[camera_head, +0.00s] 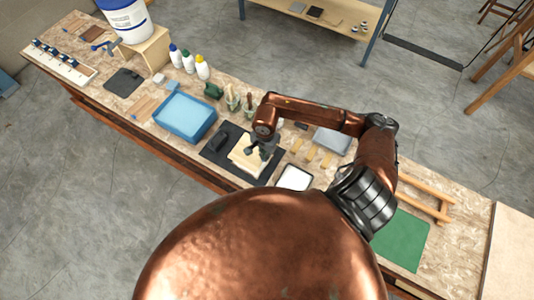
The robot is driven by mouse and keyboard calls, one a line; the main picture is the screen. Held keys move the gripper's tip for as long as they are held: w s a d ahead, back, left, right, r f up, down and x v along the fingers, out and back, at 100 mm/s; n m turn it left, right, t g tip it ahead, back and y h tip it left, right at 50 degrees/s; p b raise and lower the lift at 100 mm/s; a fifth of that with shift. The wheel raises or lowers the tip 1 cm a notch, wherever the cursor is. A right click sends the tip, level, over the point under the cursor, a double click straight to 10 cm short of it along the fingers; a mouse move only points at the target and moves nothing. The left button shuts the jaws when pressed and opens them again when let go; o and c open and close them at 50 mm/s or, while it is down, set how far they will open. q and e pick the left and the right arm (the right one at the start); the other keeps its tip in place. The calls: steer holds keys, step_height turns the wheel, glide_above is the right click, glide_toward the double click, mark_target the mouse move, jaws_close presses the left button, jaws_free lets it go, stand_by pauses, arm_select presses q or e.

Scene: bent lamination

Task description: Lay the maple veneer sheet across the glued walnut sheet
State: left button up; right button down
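A pale, cream sheet (242,163), which looks like the maple veneer, lies on or just above a dark mat (211,156) in the middle of the bench. My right gripper (257,152) is over the sheet and covers its upper right part. The gripper is small and dark, and I cannot tell whether its fingers are closed or touch the sheet. I cannot make out the glued walnut sheet; it may be hidden under the pale sheet. My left gripper is not in view.
A blue tray (186,117) stands left of the mat and a white tray (294,178) right of it. Several bottles (188,62) and brush jars (233,98) stand behind. A black block (220,140) sits on the mat's left. A green mat (402,241) lies clear at right.

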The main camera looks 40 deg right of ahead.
steer(key=shift+s+d+f+m+b, duration=0.1)
steer(key=shift+d+f+m+b, duration=0.1)
steer(key=shift+f, duration=0.3)
steer(key=shift+s+d+f+m+b, duration=0.1)
steer(key=shift+f+b, duration=0.05)
steer(key=shift+f, duration=0.65)
steer(key=shift+f+b, duration=0.35)
steer(key=shift+f, duration=0.05)
step_height(320, 180, down, 2)
steer(key=shift+w+f+b, duration=0.1)
steer(key=shift+f+b, duration=0.15)
steer(key=shift+b, duration=0.5)
steer(key=shift+f+b, duration=0.55)
steer(key=shift+b, duration=0.05)
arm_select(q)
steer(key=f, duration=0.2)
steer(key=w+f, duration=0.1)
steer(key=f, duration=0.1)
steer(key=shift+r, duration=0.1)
